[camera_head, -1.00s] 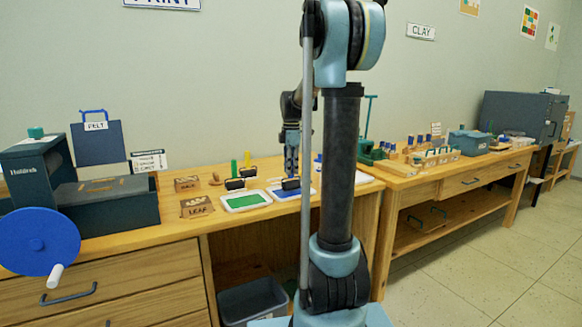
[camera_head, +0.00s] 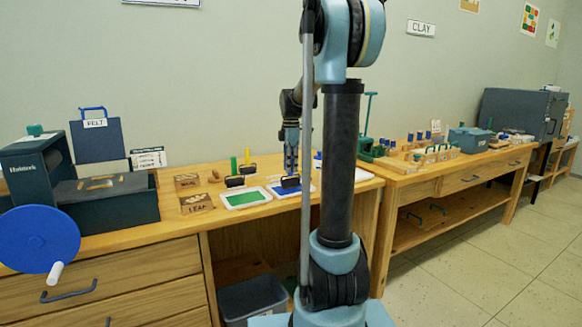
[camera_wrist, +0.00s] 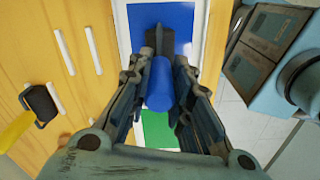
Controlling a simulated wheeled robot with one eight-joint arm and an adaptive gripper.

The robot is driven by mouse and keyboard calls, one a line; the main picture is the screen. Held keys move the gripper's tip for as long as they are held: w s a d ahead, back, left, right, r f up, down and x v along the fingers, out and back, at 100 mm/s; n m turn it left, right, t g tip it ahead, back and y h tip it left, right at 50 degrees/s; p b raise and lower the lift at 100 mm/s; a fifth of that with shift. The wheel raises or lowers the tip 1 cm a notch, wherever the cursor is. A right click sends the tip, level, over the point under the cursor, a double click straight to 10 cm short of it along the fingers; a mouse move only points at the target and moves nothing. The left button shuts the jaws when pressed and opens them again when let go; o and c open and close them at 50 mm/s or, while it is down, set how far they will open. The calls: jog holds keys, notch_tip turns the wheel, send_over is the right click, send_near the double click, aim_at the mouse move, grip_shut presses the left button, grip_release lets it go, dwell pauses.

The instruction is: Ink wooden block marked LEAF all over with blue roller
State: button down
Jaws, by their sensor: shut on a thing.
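My gripper (camera_head: 291,158) is shut on the upright blue handle of the blue roller (camera_wrist: 160,85). The roller's dark head (camera_head: 290,182) is at the blue ink tray (camera_head: 307,190); whether it touches the ink is hard to tell. In the wrist view the blue tray (camera_wrist: 176,18) lies under and beyond my fingers. The wooden block marked LEAF (camera_head: 197,203) lies on the table to the left, beyond the green tray. Its top looks bare wood with dark lettering. It is not seen in the wrist view.
The green ink tray (camera_head: 245,198) lies between the LEAF block and the blue tray. Green (camera_head: 234,168) and yellow (camera_head: 248,160) handled rollers stand behind it. Another marked wooden block (camera_head: 187,181) is behind the LEAF block. A press with a blue wheel (camera_head: 38,240) stands far left.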

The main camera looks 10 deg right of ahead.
jog(key=shift+f, duration=0.35)
dwell(1.2)
jog(key=shift+r, duration=3.55)
jog(key=shift+s, duration=0.2)
